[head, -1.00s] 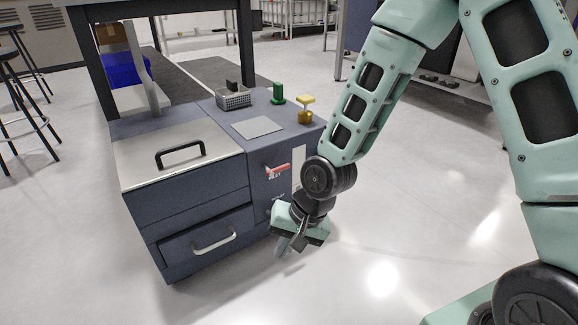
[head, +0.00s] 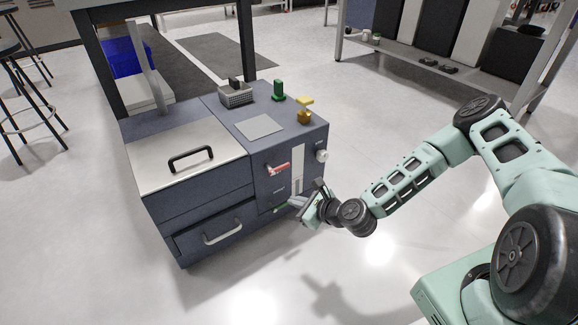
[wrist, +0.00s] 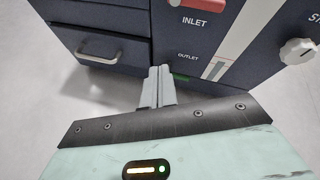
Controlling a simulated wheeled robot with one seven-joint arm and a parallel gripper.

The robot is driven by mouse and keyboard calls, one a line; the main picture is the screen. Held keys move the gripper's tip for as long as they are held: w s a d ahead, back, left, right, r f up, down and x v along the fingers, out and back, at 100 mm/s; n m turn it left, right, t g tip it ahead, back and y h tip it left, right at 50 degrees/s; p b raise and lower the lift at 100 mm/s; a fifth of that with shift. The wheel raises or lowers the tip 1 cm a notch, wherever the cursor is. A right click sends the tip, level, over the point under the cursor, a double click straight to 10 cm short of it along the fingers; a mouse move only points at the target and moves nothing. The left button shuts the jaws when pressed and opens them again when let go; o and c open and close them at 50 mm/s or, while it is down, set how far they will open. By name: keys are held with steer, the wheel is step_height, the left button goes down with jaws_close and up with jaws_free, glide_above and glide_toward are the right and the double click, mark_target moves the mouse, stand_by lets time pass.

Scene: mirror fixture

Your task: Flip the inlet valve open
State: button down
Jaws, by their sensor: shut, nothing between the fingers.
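The inlet valve's red handle (head: 278,169) sits on the front panel of the dark blue cabinet. In the wrist view the red handle (wrist: 198,4) is cut off by the top edge, above the INLET label. The handle lies roughly sideways in the head view. My gripper (head: 294,203) is low in front of the panel, below the red handle and apart from it. In the wrist view my gripper's two fingers (wrist: 157,86) are together and empty, pointing toward the lower panel near the OUTLET label. A green part (wrist: 181,77) below that label is partly hidden by the fingers.
A white knob (wrist: 298,52) is right of a pale vertical strip (wrist: 238,38). A drawer handle (wrist: 98,53) is to the left.

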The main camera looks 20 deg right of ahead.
mark_target(279, 169)
steer(key=d+m+h, duration=0.1)
steer(key=m, duration=0.1)
steer(key=d+m+t+p, duration=0.1)
steer(key=m, duration=0.1)
steer(key=w+d+r+m+t+h, duration=0.1)
steer(key=shift+d+m+h, duration=0.3)
steer(key=shift+m, duration=0.1)
steer(key=shift+w+f, duration=0.1)
steer(key=b+x, duration=0.4)
steer(key=x, duration=0.6)
steer(key=shift+r+b, duration=0.55)
steer(key=shift+r, duration=1.6)
